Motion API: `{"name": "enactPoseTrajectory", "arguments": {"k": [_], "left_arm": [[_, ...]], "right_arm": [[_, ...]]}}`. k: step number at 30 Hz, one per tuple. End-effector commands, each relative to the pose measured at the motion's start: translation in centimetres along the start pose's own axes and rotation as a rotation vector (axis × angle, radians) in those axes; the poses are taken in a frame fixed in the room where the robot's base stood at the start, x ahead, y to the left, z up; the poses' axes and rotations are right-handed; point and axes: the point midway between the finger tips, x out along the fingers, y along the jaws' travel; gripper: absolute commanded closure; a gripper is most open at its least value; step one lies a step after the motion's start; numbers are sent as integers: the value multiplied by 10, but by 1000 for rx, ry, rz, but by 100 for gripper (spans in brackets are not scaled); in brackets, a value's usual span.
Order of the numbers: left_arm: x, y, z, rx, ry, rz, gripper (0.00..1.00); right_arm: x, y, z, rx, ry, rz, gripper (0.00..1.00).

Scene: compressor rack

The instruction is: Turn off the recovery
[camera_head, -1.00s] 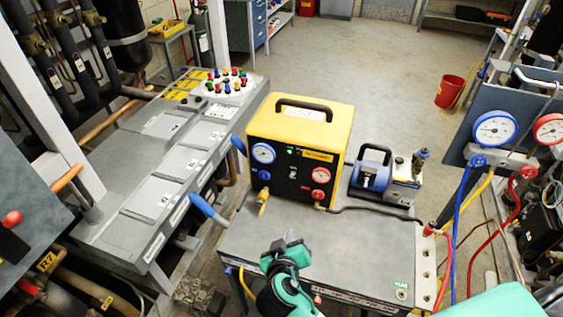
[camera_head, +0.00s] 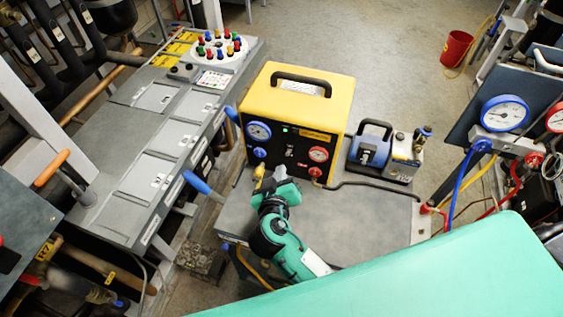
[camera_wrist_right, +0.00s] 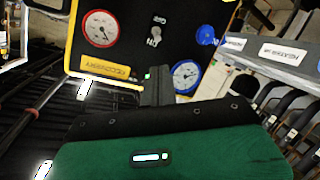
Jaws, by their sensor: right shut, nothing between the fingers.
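The recovery unit (camera_head: 297,97) is a yellow box with a black front panel, standing on a grey cart. The panel has a blue gauge, a red gauge, blue and red knobs, a small lit green light, and a switch (camera_head: 290,152) in the middle. The wrist view shows the panel upside down, with the switch (camera_wrist_right: 156,30) and a yellow label (camera_wrist_right: 105,67). My right gripper (camera_head: 262,178) is shut and empty, in front of the panel's lower left. In the wrist view its dark fingers (camera_wrist_right: 157,84) overlap the panel below the switch; I cannot tell whether they touch it. My left gripper is out of view.
A grey console (camera_head: 150,140) with blue handles is at the left. A gauge manifold (camera_head: 505,115) with hoses is at the right.

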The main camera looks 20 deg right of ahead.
Motion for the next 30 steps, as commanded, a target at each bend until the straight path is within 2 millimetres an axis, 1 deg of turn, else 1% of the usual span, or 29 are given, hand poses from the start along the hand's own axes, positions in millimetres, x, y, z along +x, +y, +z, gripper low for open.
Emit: {"name": "enactPoseTrajectory", "arguments": {"k": [1, 9, 12, 15, 21, 30], "left_arm": [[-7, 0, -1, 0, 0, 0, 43], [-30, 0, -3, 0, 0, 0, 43], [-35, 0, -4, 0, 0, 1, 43], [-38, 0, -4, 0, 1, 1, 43], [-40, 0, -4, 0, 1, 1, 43], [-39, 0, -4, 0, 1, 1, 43]], "right_arm": [[8, 3, -4, -3, 2, 2, 100], [56, 3, -5, -4, 2, 2, 100], [70, 2, -3, -2, 0, 1, 100], [80, 2, -2, -1, 0, 0, 100], [88, 1, -1, 0, -1, 0, 100], [88, 1, 0, 1, -1, 0, 100]]}}
